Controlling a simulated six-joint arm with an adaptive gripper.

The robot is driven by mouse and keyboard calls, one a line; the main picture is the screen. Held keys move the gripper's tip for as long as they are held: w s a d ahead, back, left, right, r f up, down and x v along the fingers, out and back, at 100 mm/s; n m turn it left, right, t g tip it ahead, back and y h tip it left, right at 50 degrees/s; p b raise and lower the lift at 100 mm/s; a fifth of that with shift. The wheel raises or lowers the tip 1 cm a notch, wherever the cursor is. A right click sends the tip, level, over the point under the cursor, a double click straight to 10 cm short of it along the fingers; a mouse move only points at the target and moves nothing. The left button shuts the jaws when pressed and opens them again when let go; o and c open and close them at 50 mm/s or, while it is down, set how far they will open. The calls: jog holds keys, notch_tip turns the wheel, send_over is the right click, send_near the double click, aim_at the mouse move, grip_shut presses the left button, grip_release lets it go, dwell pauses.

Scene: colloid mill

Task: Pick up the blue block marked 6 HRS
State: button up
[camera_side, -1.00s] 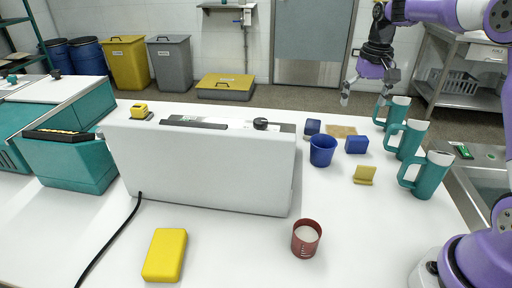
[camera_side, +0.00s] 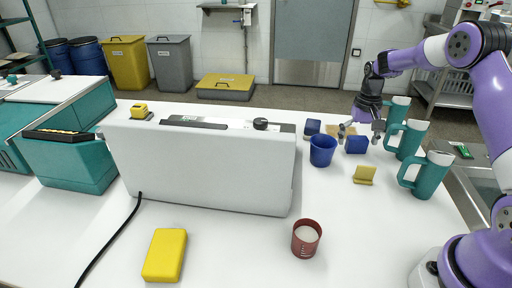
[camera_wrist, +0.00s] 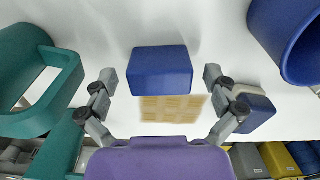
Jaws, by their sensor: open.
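A blue block (camera_side: 356,146) stands on the white table, right of the blue cup, and shows in the middle of the wrist view (camera_wrist: 160,72). No marking can be read on it. My gripper (camera_side: 359,135) is open and points down at this block. In the wrist view the fingertips of my gripper (camera_wrist: 160,78) lie to the left and right of the block, with gaps on both sides. Whether they are down at block height is unclear. A second, darker blue block (camera_side: 312,127) stands farther left; it shows at the right in the wrist view (camera_wrist: 254,108).
A blue cup (camera_side: 322,150) stands close left of the block. A tan mat (camera_wrist: 172,108) lies by it, and a yellow holder (camera_side: 364,175) stands in front. Several teal mugs (camera_side: 432,176) line the right. A large white machine (camera_side: 210,168) fills the left.

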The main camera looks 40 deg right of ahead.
jog(key=c, duration=1.2)
